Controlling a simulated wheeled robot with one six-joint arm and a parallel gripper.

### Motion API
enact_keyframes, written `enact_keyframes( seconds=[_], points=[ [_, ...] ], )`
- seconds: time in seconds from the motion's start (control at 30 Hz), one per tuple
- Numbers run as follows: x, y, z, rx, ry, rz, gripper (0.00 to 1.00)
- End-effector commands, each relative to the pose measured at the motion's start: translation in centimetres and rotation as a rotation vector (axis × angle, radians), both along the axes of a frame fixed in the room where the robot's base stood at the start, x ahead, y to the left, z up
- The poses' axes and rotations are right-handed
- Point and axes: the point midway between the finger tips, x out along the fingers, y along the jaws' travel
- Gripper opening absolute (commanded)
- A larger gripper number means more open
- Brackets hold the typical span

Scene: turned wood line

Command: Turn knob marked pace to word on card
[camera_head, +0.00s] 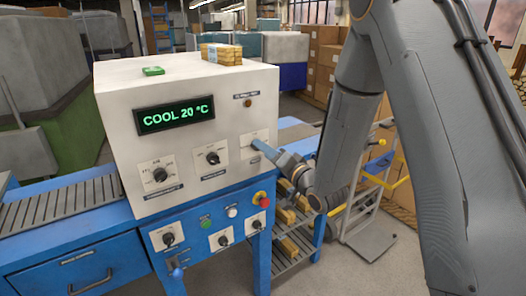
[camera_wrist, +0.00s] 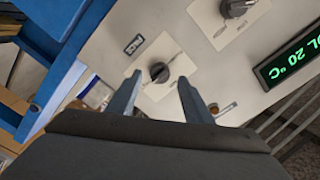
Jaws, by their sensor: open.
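A white control box (camera_head: 118,85) on a blue stand carries several black knobs on white plates. My gripper (camera_head: 257,143) is at the right side of its front face, open. In the wrist view its two blue-grey fingers (camera_wrist: 159,82) stand on either side of a dark knob (camera_wrist: 159,72) on a white plate, with gaps on both sides. In the head view my gripper hides that knob. A middle knob (camera_head: 212,158) and a left knob (camera_head: 160,175) are clear of it. Their labels are too small to read, so I cannot tell which says pace. I cannot identify the card.
The lit display (camera_head: 175,114) reads COOL 20 °C. Below are more knobs (camera_head: 168,239), a green button (camera_head: 206,222) and a red stop button (camera_head: 261,199). A wood stack (camera_head: 221,54) and a green block (camera_head: 153,71) lie on top. A trolley (camera_head: 365,235) stands at the right.

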Motion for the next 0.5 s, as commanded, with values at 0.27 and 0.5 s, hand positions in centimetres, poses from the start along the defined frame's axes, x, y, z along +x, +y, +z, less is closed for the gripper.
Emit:
enact_keyframes(
  seconds=[0.27, 0.5],
  points=[
    [-3.5, -2.6, -0.1, -0.001, 0.001, -0.003, 0.46],
    [-4.6, -3.1, 0.0, 0.0, 0.0, 0.0, 0.46]
  ],
)
